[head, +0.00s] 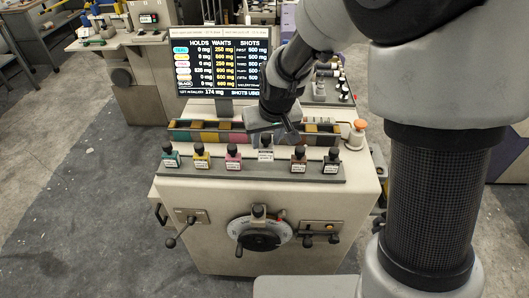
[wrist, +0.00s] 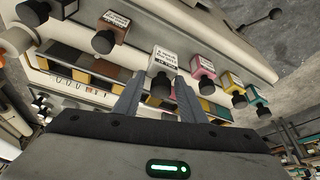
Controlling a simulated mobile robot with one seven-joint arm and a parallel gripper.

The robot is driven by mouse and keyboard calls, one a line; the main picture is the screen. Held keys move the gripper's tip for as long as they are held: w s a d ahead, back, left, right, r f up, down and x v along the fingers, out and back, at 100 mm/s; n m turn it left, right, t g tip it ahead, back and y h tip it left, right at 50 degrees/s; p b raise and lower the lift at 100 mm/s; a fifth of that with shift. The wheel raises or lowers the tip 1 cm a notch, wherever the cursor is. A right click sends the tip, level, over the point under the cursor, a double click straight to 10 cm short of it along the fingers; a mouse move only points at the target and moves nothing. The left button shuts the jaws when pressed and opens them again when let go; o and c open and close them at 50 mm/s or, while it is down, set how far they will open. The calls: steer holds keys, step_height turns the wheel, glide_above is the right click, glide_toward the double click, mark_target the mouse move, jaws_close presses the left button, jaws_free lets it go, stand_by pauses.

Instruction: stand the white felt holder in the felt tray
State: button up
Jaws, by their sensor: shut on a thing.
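The white felt holder (head: 265,155), a small labelled block with a black knob, is in line with the other holders at the front rail. In the wrist view the white holder (wrist: 164,60) shows between the fingertips. My gripper (head: 266,139) comes down from above and is shut on it; the fingers (wrist: 158,88) flank its black knob. I cannot tell whether its base touches the rail. The felt tray (head: 210,132), long with coloured compartments, lies just behind the row. My gripper hides its middle in the head view. It also shows in the wrist view (wrist: 75,66).
Teal (head: 171,156), yellow (head: 202,157), pink (head: 233,158), brown (head: 299,160) and black (head: 332,161) holders stand along the rail, close beside my gripper. A screen (head: 222,62) rises behind the tray. An orange-topped knob (head: 357,134) stands at the right. A dial (head: 259,234) is on the front.

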mark_target(267, 145)
steer(key=shift+f, duration=2.05)
steer(key=shift+f, duration=0.15)
steer(key=o, duration=1.2)
steer(key=shift+b, duration=0.3)
steer(key=shift+r, duration=0.35)
steer(key=s+d+r+m, duration=0.1)
steer(key=s+d+r, duration=0.25)
steer(key=r, duration=0.25)
steer(key=s+d+r+t+p, duration=0.1)
steer(key=s+d+r, duration=0.1)
steer(key=s+r, duration=0.3)
steer(key=s+d+r+m, duration=0.1)
steer(key=s+d+r, duration=0.2)
steer(key=r, duration=0.4)
steer(key=s+d+r, duration=0.1)
steer(key=s+d, duration=0.2)
steer(key=s, duration=0.2)
steer(key=s+d+r+m+h, duration=0.1)
steer(key=s+d+r, duration=0.1)
steer(key=s, duration=0.4)
steer(key=shift+s+d+r, duration=0.25)
steer(key=shift+d, duration=0.2)
